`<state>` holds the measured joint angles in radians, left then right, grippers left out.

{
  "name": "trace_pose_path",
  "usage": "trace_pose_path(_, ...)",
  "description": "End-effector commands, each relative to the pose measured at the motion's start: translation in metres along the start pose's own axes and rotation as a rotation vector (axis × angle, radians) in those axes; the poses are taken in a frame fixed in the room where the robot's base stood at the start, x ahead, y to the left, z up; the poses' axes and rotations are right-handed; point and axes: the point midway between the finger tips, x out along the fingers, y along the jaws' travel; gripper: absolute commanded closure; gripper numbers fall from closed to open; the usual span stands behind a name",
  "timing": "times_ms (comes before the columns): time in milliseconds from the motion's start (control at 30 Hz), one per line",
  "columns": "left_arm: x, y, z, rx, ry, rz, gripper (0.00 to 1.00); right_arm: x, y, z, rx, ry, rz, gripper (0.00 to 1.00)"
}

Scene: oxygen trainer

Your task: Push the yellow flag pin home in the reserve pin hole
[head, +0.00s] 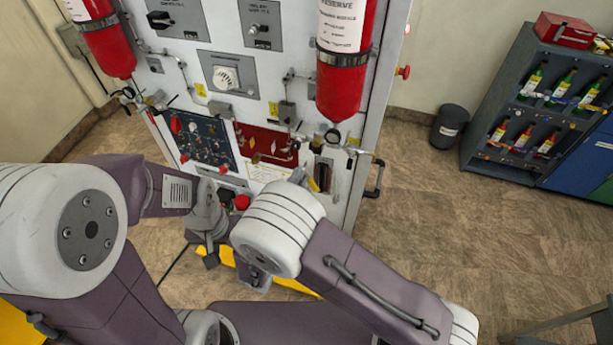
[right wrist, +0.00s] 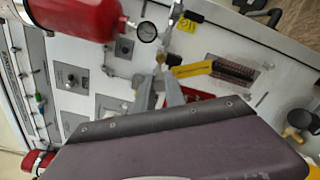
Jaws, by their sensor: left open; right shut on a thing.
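The yellow flag pin (right wrist: 194,69) shows in the right wrist view as a yellow bar against the panel's lower part. It also shows as a small yellow patch in the head view (head: 314,185). My right gripper (right wrist: 161,82) is shut on its near end, close to the panel face. In the head view my right gripper (head: 298,176) is mostly hidden by its own wrist. I cannot make out the reserve pin hole or how deep the pin sits. My left gripper (head: 210,250) is open and empty, low in front of the panel.
A red reserve cylinder (head: 340,75) with a gauge (head: 332,136) hangs above my right gripper. A dark slotted plate (right wrist: 230,68) lies beside the flag. A black side handle (head: 376,178) and a red knob (head: 242,202) stick out.

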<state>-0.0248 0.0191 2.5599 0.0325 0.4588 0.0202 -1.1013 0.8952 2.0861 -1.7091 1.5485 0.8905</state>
Motion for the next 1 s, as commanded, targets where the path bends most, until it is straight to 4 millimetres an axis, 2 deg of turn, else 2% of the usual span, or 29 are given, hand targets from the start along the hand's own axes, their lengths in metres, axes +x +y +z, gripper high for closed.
trace_pose_path(233,0.001,0.0,0.0,0.0,0.0,0.0,0.44,0.001,-0.001,0.0,-0.003,-0.002,-0.001,1.0)
trace_pose_path(367,0.009,0.0,0.001,0.0,0.0,0.0,0.44,0.001,-0.004,-0.001,-0.002,-0.002,-0.001,1.0)
trace_pose_path(733,0.016,0.0,0.002,0.0,0.0,0.0,0.44,0.044,-0.003,0.0,-0.001,-0.004,-0.003,1.0)
trace_pose_path(1000,0.019,0.0,0.002,0.0,0.0,0.0,0.44,0.059,-0.001,0.0,-0.002,-0.002,-0.001,1.0)
